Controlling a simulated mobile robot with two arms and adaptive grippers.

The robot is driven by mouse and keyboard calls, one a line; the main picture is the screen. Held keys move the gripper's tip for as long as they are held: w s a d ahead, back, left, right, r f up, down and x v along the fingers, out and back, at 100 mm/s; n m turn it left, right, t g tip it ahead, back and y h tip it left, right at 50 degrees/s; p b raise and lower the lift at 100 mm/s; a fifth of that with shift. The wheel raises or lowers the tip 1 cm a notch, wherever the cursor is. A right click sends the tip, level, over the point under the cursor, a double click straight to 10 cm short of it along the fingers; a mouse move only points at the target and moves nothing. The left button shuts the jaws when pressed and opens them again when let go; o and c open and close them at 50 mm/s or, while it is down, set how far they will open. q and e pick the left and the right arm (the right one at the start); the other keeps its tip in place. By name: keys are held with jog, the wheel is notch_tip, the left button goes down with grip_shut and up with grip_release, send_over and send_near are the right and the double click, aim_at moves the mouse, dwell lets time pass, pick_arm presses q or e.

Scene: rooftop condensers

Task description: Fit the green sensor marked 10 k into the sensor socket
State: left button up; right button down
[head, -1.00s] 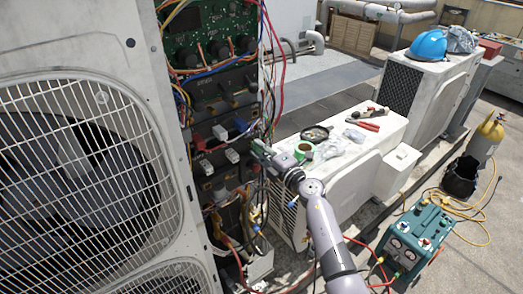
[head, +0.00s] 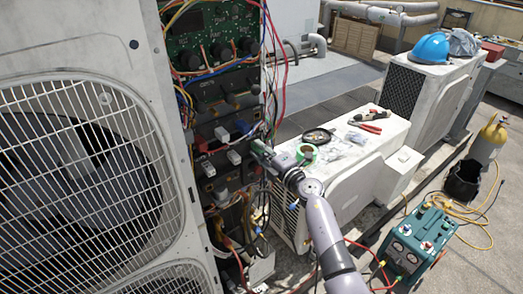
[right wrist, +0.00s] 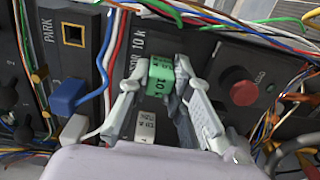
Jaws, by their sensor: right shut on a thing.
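The green sensor marked 10 k (right wrist: 160,78) is held between the two fingers of my right gripper (right wrist: 158,88), which is shut on it. In the right wrist view it lies in front of a dark panel strip printed 10 k (right wrist: 138,44). The sensor socket is not clearly visible; the sensor and fingers cover the area below that print, and I cannot tell whether the sensor touches it. In the head view my right gripper (head: 262,151) is at the right edge of the open electrical cabinet, beside hanging wires. My left gripper is not in view.
A PARK-labelled opening (right wrist: 73,35), a blue plug (right wrist: 68,96), a white block (right wrist: 145,124) and a red button (right wrist: 243,93) surround the gripper. Loose wires cross close by. A white condenser (head: 345,195) stands right of the arm, with tape and tools on top.

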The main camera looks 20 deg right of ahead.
jog(key=shift+r, duration=0.15)
jog(key=c, duration=1.4)
grip_release()
jog(key=shift+w, duration=0.15)
jog(key=shift+c, duration=0.2)
jog(key=shift+o, duration=0.4)
